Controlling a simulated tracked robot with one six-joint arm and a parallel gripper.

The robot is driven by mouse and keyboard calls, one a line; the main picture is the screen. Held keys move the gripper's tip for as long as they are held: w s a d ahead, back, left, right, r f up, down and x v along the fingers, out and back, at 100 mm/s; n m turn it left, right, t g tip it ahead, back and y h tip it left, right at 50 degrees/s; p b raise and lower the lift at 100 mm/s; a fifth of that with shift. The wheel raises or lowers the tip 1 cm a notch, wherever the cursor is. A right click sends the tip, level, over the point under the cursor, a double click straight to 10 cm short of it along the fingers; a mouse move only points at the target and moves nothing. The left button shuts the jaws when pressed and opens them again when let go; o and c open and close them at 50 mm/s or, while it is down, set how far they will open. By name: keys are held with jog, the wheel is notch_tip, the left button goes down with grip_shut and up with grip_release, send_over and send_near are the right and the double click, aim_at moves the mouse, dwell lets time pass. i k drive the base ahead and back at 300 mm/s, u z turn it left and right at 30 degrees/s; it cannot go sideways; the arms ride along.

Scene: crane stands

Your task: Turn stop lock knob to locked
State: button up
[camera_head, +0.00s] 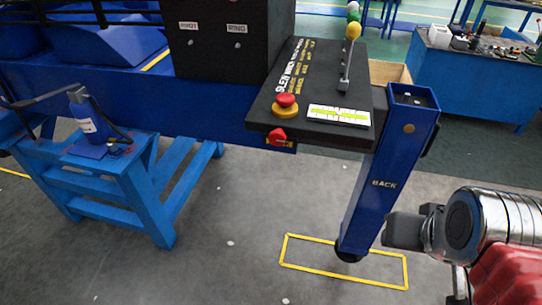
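A small red knob (277,136) with a yellow plate around it sits on the front side face of the dark control box (262,117). It looks like the stop lock knob; its exact turn angle is too small to read. A red mushroom button (286,101) on a yellow base stands just above it on the sloped top. My arm is at the lower right, with silver and red parts, well apart from the knob. A dark block at its left end may belong to my gripper, but no fingers can be made out.
A blue post (384,180) marked BACK stands between my arm and the knob. A lever with a yellow ball (353,31) rises from the box top. A blue trestle (145,195) stands left. The floor below the knob is clear, with a yellow rectangle (340,273) marked near the post.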

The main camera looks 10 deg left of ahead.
aim_at(277, 137)
jog(key=z, duration=0.05)
jog(key=k, duration=0.1)
jog(key=u, duration=1)
jog(key=i, duration=0.4)
jog(key=z, duration=0.9)
